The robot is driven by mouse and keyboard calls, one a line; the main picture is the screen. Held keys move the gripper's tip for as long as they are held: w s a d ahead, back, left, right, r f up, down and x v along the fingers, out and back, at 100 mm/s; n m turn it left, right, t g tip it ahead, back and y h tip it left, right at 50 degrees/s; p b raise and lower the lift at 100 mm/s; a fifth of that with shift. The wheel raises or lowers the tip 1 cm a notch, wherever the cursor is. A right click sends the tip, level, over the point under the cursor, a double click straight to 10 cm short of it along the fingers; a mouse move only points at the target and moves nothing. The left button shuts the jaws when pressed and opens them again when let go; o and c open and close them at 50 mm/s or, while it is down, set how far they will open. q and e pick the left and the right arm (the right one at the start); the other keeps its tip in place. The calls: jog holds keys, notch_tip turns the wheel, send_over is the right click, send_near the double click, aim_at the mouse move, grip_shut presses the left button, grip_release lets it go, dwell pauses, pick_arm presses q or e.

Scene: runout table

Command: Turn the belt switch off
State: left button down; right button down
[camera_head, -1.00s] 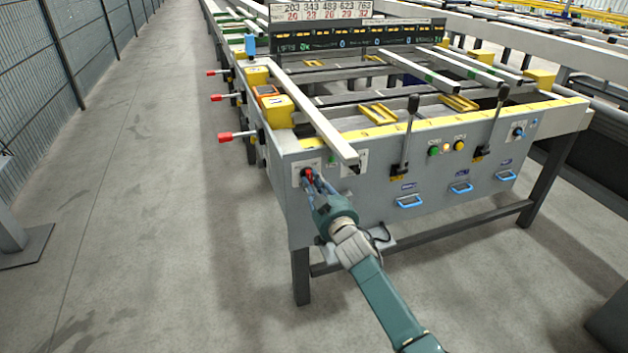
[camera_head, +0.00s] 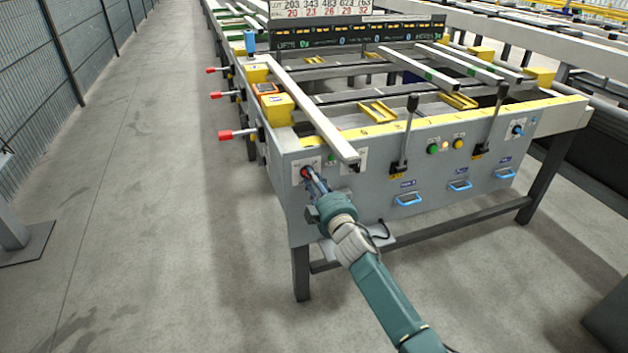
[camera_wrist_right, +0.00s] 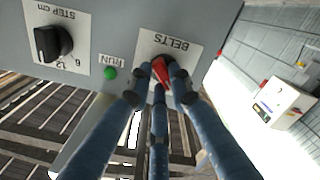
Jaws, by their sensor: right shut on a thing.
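The belt switch is a red knob (camera_wrist_right: 160,72) on a white plate marked BELTS, upside down in the right wrist view. In the head view the right gripper (camera_head: 309,178) reaches up to the panel from below. My left gripper is not in view.
In the right wrist view a green RUN lamp (camera_wrist_right: 110,73) and a black STEP cm knob (camera_wrist_right: 52,42) sit left of the switch. A grey beam (camera_head: 320,130) juts over the panel. Black levers (camera_head: 407,135) and blue handles (camera_head: 408,200) lie to the right.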

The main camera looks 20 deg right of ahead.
dwell(0.4)
jog(key=c, duration=1.8)
grip_release()
jog(key=shift+o, duration=1.2)
jog(key=s, duration=1.2)
jog(key=shift+d, duration=0.2)
